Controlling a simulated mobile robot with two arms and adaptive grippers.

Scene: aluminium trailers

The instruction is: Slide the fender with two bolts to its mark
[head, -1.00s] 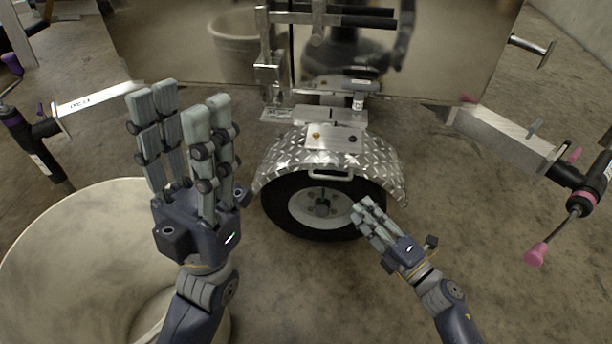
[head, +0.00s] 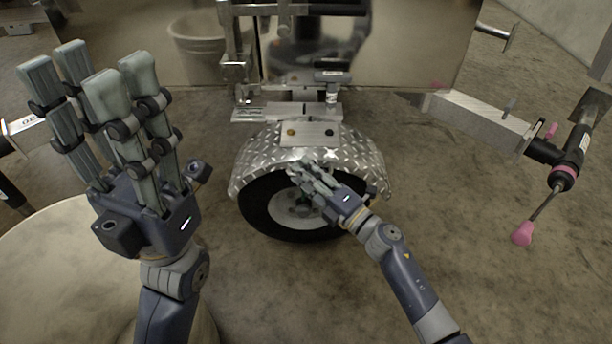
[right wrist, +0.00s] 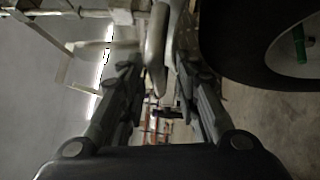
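The fender (head: 350,157) is a silver diamond-plate arch over the trailer wheel (head: 262,215). A flat plate on its top carries a brass bolt (head: 290,132) and a dark bolt (head: 329,133). My right gripper (head: 308,170) is at the fender's front edge and hides the handle there. In the right wrist view, a pale metal bar, apparently the handle (right wrist: 157,45), lies between the spread fingers of the open right gripper (right wrist: 162,85). I cannot tell whether they touch it. My left gripper (head: 88,75) is open, empty and raised, left of the fender. I cannot make out the mark.
A metal bracket (head: 270,112) stands behind the fender, below the shiny trailer wall (head: 410,60). A beam (head: 480,122) with a pink-tipped crank (head: 540,205) is at the right. A large pale round container (head: 50,270) is at the lower left. Floor right of the wheel is clear.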

